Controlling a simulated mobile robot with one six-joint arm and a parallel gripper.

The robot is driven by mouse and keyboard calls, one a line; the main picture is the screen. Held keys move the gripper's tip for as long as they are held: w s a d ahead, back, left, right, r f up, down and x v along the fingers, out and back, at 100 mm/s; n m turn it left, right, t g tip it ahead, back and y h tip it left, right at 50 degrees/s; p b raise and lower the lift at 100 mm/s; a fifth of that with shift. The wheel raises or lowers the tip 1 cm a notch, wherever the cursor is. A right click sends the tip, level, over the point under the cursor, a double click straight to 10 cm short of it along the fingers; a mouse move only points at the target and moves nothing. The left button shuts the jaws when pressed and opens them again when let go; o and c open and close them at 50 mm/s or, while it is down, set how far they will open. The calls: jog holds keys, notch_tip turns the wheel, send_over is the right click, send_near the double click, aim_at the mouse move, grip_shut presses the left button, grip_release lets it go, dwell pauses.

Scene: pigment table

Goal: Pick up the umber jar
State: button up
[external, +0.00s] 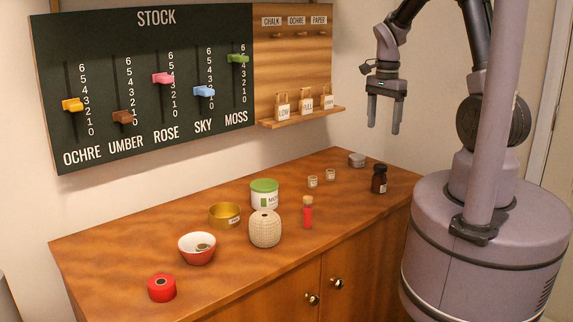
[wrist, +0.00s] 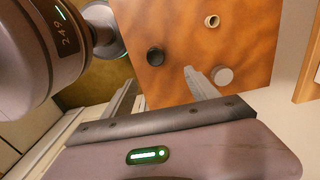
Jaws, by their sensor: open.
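A small dark brown jar with a black cap and a pale label (external: 379,179) stands upright near the right end of the wooden table. It looks like the umber jar, but its label is too small to read. In the wrist view, a dark round top (wrist: 155,56) appears to be this jar, seen from above. My gripper (external: 384,128) is open and empty, pointing down high above the table's right end. In the wrist view, its two fingers (wrist: 160,86) are spread apart, with the dark top beyond them and apart from them.
A grey round tin (external: 357,160) and two small cups (external: 313,181) stand near the dark jar. A stock board (external: 150,80) hangs behind.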

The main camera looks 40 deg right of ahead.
jog(key=b, duration=0.5)
send_near(379, 178)
jog(key=d+f, duration=0.1)
jog(key=w+f, duration=0.1)
jog(key=f, duration=0.1)
jog(key=w+d+f, duration=0.1)
jog(key=f, duration=0.1)
jog(key=shift+d+f, duration=0.15)
jog(key=shift+d, duration=0.15)
jog(key=f+b, duration=0.1)
jog(key=f, duration=0.3)
jog(key=s+f+b, duration=0.1)
jog(key=shift+a+f+b, duration=0.35)
jog(key=shift+f, duration=0.05)
jog(key=shift+w+f, duration=0.1)
jog(key=shift+c, duration=1.1)
grip_shut()
jog(key=shift+r, duration=0.25)
